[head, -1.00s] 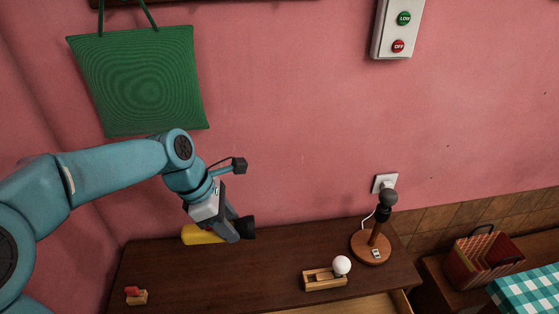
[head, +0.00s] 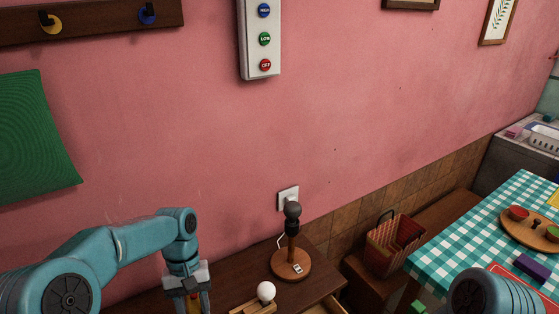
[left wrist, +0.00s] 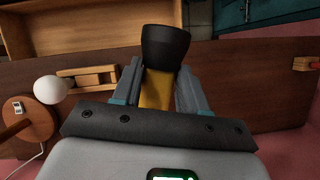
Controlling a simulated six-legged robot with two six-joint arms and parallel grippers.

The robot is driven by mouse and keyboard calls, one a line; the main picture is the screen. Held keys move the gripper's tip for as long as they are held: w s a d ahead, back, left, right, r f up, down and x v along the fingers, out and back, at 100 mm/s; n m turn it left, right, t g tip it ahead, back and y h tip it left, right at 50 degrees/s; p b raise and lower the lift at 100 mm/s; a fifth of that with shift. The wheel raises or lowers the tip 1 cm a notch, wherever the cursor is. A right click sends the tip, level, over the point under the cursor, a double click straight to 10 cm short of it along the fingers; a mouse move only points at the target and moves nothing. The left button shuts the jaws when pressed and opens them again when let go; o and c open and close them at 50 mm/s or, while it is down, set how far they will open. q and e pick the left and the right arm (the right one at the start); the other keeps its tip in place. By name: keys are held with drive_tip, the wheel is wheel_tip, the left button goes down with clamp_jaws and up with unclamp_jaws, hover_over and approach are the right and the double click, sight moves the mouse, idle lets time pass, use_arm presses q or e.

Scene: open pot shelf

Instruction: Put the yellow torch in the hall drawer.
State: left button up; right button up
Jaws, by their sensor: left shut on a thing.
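The yellow torch (left wrist: 156,92) with its flared black head (left wrist: 165,46) is between the fingers of my left gripper (left wrist: 160,78) in the left wrist view. The fingers are shut on its yellow body. In the head view my left gripper (head: 192,298) points down at the bottom edge, and only a sliver of the torch shows. The hall drawer (left wrist: 90,24) stands open in the left wrist view, with a bare pale wooden inside. The torch is apart from it, over the dark cabinet top (left wrist: 245,90). My right gripper is out of view.
A lamp with a round wooden base (head: 291,264) and a small wooden holder with a white ball (head: 266,291) stand on the cabinet top. A striped basket (head: 394,243) and a checked table (head: 475,240) are to the right.

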use_arm(q)
drive_tip(key=shift+s+a+r+m+y, duration=0.2)
drive_tip(key=shift+a+m+y, duration=0.1)
drive_tip(key=shift+m, duration=0.6)
drive_tip(key=shift+s+a+r+m+y, duration=0.15)
drive_tip(key=shift+s+m+y, duration=0.15)
drive_tip(key=shift+m, duration=0.5)
drive_tip(key=shift+w, duration=0.15)
